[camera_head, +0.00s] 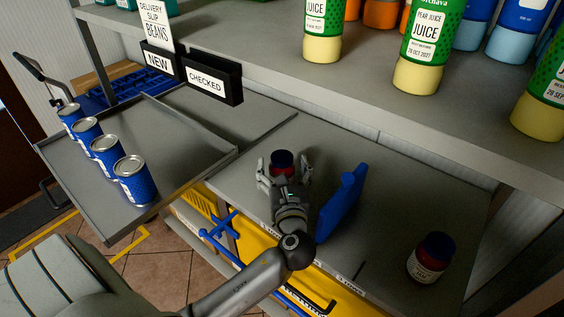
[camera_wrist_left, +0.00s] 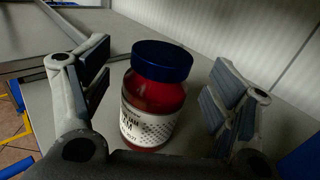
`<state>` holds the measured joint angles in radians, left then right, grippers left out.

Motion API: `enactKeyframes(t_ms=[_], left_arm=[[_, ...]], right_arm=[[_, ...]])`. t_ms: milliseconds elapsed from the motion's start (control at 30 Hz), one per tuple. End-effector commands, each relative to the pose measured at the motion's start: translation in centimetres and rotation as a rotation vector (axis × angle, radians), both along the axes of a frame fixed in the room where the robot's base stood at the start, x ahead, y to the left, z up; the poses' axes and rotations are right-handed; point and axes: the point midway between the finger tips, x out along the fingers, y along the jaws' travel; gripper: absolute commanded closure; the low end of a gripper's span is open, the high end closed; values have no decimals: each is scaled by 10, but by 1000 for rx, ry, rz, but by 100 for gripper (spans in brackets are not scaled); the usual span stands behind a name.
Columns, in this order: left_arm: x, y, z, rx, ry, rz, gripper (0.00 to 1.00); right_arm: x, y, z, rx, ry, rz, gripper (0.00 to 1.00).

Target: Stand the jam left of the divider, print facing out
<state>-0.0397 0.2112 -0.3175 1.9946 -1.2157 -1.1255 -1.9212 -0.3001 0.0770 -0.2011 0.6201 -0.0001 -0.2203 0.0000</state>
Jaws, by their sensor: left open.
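A red jam jar with a dark blue lid (camera_head: 282,158) stands upright on the grey shelf (camera_head: 236,178), left of the blue divider (camera_head: 340,205). In the left wrist view the jar (camera_wrist_left: 152,105) shows its white label and print towards the camera, with the text at the label's left. My left gripper (camera_head: 284,172) is open around the jar. In the wrist view its fingers (camera_wrist_left: 161,75) are apart, one on each side, with gaps to the glass. In the head view the gripper hides the jar's lower part. My right gripper is not in view.
Another jam jar (camera_head: 430,259) stands right of the divider, label outward. Juice bottles (camera_head: 430,50) line the shelf above. A grey tray (camera_head: 185,135) with several blue cans (camera_head: 134,181) is at the left. NEW (camera_head: 158,61) and CHECKED (camera_head: 207,82) signs hang above.

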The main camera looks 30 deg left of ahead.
Motion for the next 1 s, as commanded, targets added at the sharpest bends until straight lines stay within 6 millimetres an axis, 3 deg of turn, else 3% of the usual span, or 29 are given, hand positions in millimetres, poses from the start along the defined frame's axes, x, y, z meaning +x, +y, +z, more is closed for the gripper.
enactKeyframes(t_ms=[300, 867, 1000], left_arm=[[-34, -29, 0, -2, -1, 0, 20], [-36, -31, 1, 0, -1, 1, 20], [-36, -31, 11, 0, -1, 1, 20]], right_arm=[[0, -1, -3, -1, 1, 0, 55], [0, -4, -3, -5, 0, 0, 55], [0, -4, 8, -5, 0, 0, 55]])
